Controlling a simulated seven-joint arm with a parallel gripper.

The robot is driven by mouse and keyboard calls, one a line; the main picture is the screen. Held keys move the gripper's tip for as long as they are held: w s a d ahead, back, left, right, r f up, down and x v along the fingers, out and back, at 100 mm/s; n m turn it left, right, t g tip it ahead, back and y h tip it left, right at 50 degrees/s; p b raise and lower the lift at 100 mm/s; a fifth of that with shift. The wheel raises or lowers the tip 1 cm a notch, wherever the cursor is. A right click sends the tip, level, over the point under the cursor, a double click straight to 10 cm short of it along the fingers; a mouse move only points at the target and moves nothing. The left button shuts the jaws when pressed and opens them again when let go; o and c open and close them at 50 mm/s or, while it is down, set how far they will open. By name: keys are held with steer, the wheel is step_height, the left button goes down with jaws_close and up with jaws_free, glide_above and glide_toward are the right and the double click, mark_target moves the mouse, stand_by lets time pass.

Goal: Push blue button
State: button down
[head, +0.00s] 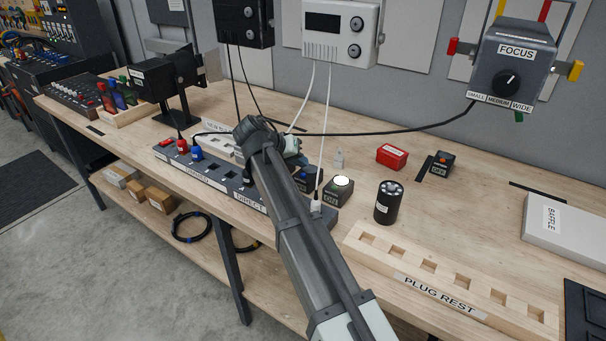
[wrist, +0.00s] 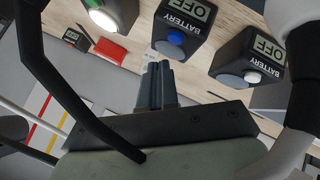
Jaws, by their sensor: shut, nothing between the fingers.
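The blue button (wrist: 176,39) is a round cap on a dark box labelled BATTERY (wrist: 188,22) with an OFF display, in the wrist view. My gripper (wrist: 158,67) is shut and empty, its fingertips just below the blue button in the picture. I cannot tell whether they touch it. In the head view a dark box (head: 308,180) beside my arm shows some blue, but the arm hides part of that area and the fingertips.
Another box has a lit white button (head: 342,181). A red box (head: 392,156), black cylinder (head: 388,203) and wooden plug rest (head: 400,262) stand to the right. Cables (head: 325,120) hang near my arm.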

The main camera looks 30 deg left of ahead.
step_height(320, 180, up, 5)
steer(key=shift+f, duration=0.15)
stand_by(0.3)
